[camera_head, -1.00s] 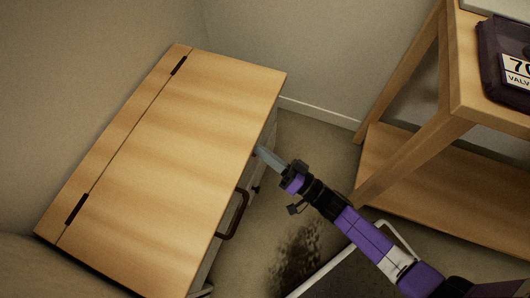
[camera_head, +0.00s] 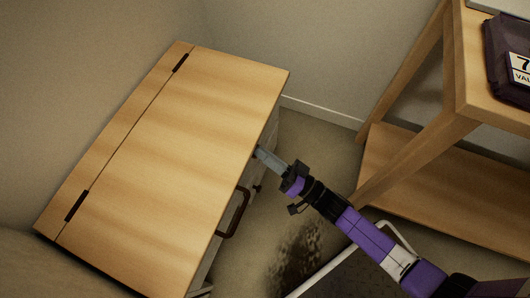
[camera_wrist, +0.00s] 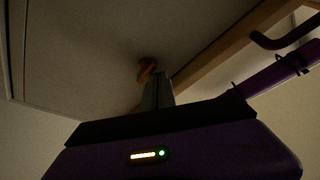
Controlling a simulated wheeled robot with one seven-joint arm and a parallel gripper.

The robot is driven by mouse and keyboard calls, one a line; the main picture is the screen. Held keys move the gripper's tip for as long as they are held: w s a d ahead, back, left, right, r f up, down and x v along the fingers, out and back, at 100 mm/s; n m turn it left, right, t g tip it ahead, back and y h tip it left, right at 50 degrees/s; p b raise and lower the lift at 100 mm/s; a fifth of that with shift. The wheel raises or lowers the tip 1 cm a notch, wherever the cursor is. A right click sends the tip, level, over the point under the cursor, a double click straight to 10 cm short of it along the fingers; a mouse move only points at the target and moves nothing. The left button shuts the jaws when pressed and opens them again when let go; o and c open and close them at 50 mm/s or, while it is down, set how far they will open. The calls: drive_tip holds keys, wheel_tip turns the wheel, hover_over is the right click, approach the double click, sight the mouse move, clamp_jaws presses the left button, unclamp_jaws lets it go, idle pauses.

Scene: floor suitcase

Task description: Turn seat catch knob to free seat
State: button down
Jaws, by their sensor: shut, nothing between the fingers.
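The wooden seat (camera_head: 165,150) is a pale hinged lid on a box at the left in the head view, lying closed. An orange-brown catch knob (camera_wrist: 147,67) shows on the box's front face in the wrist view. My gripper (camera_head: 260,153) reaches to the box front just under the lid's front edge. In the wrist view its fingers (camera_wrist: 157,88) are shut and empty, with their tips right at the knob. I cannot tell if they touch it. The knob is hidden by the lid and the gripper in the head view.
A dark curved handle (camera_head: 235,213) sticks out at the lid's front edge. A small dark fitting (camera_head: 257,188) shows beside it. A wooden bench (camera_head: 450,125) with a dark case (camera_head: 505,60) stands at the right.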

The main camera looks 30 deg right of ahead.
drive_tip(key=shift+s+a+f, duration=0.2)
drive_tip(key=shift+a+f, duration=0.1)
drive_tip(key=shift+f, duration=0.2)
drive_tip(key=p+v, duration=0.1)
drive_tip(key=v, duration=0.6)
drive_tip(key=shift+s+d+r, duration=0.25)
drive_tip(key=shift+d+r, duration=0.1)
drive_tip(key=shift+d, duration=0.05)
